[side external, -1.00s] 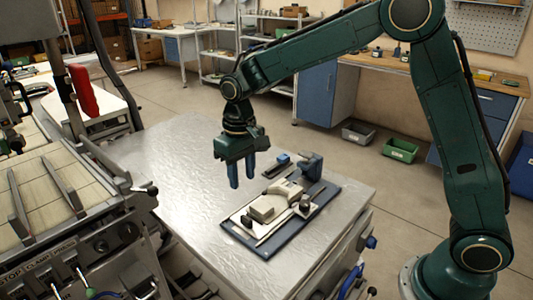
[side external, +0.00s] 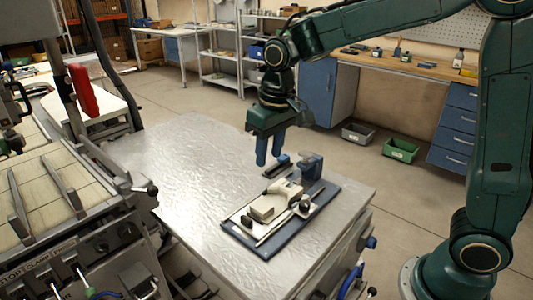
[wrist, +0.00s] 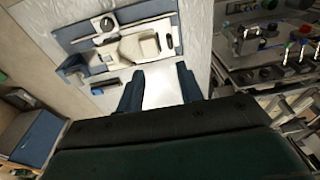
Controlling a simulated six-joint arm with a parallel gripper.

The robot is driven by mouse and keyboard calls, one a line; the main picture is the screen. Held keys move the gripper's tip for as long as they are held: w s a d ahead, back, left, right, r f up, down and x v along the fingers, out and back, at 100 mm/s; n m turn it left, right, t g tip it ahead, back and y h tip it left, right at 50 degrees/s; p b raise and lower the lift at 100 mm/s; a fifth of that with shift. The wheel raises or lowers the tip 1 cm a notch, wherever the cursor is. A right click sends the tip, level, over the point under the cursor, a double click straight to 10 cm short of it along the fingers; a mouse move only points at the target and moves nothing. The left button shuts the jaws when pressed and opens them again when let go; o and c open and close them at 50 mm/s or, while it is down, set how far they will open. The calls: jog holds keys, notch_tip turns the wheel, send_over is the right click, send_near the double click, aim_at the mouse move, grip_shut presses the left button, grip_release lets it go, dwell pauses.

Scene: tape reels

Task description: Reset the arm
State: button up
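My gripper (side external: 269,160) hangs fingers down in the air above the metal table, behind the blue-based fixture in the side view. In the wrist view its two blue fingers (wrist: 160,92) stand apart with only bare table showing between them, so it is open and empty. The fixture (side external: 268,244) lies flat on the table with pale parts on it, and it also shows in the wrist view (wrist: 172,20). My gripper touches nothing that I can see.
The metal table (side external: 180,160) is clear left of the fixture. A small blue-topped block (side external: 277,166) lies behind the fixture. A machine with levers and a slatted bed (side external: 50,195) stands at the left. Green (side external: 401,149) and grey bins sit on the floor behind.

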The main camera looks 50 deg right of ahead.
jog(key=s+d+r+t, duration=0.2)
jog(key=s+d, duration=0.1)
jog(key=s, duration=0.8)
jog(key=s+d+r+t, duration=0.2)
jog(key=s+d, duration=0.1)
jog(key=s, duration=0.8)
jog(key=shift+r, duration=0.35)
